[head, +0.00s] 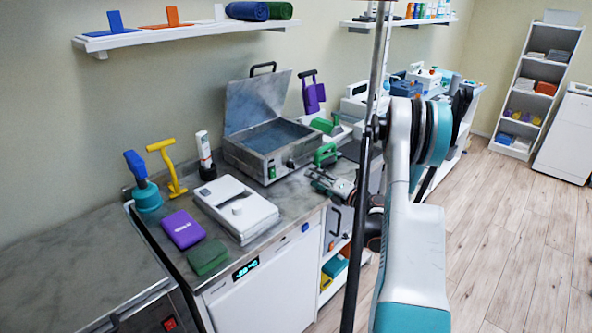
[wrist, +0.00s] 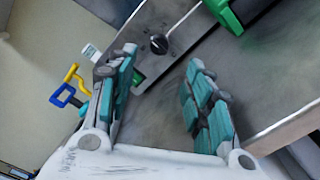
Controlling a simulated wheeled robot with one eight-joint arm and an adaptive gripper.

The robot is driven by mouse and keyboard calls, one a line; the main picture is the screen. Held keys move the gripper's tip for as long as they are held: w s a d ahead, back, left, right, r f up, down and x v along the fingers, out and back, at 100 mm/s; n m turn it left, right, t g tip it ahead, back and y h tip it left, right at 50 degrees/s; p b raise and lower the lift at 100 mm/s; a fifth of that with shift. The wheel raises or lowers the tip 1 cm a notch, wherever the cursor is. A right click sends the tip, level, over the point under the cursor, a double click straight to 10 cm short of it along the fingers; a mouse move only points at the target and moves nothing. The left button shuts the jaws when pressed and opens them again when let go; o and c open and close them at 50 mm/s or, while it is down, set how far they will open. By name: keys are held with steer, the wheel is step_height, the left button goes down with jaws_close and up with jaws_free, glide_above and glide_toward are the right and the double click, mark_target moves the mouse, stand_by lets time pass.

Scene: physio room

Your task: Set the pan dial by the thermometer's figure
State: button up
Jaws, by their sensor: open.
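The pan (head: 262,148) is a grey metal box with its lid raised, standing on the counter. Its dial (head: 290,165) is a small dark knob on the front panel; it shows larger in the wrist view (wrist: 158,45), with a thin light bar beside it. A small green part (head: 271,172) is left of the dial. My gripper (head: 322,182) is at the counter's front edge, right of the pan. In the wrist view its teal fingers (wrist: 163,68) are apart and empty, with the dial beyond them. I cannot make out a thermometer or its figure for certain.
A green clamp-like object (head: 326,155) stands close beside my gripper. A white flat device (head: 236,209), purple pack (head: 183,229) and green pack (head: 207,257) lie left of it. A white tube (head: 204,150) and yellow tool (head: 167,167) stand behind. A lit display (head: 246,269) is below.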

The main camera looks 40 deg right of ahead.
mark_target(292, 165)
steer(key=w+b, duration=0.1)
steer(key=w, duration=0.6)
steer(key=w+b, duration=0.1)
steer(key=w, duration=0.2)
steer(key=shift+w+a+b, duration=0.15)
steer(key=shift+a+b, duration=0.15)
steer(key=shift+a, duration=0.1)
steer(key=c, duration=1.1)
